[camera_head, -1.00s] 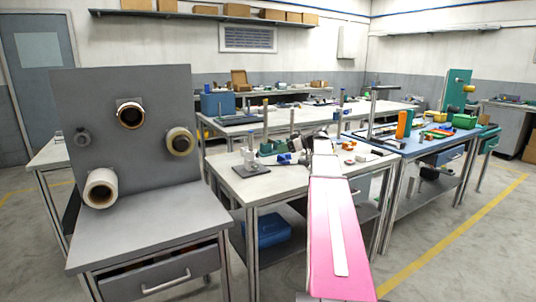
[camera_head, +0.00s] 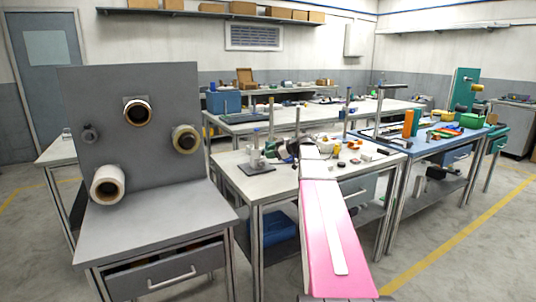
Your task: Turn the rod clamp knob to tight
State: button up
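My pink and white arm reaches from the bottom of the view to the middle workbench (camera_head: 225,158). My gripper (camera_head: 284,152) is a small dark shape at its far end, over that bench; its fingers are too small and too covered to tell open from shut. Just left of it a stand with a dark flat base (camera_head: 257,169) carries a grey-white fitting (camera_head: 256,156) and an upright rod (camera_head: 271,118). Another upright rod (camera_head: 297,122) rises behind my gripper. I cannot make out the clamp knob or its setting; my arm end may hide it.
Small parts lie on the bench right of my arm, including a dark round piece (camera_head: 341,164). A grey reel panel (camera_head: 105,145) stands at left. A blue bench (camera_head: 430,150) with tools is at right. The bench's front left is clear.

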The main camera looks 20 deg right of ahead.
jog(key=shift+x, duration=0.9)
jog(key=c, duration=0.7)
jog(key=shift+o, duration=0.2)
jog(key=m+g, duration=0.1)
jog(key=m+g+y, duration=0.1)
jog(key=m, duration=0.1)
jog(key=shift+w+d, duration=0.15)
jog(key=shift+w, duration=0.1)
jog(key=shift+m+g+y, duration=0.7)
jog(key=shift+m+g, duration=0.1)
jog(key=shift+m, duration=0.8)
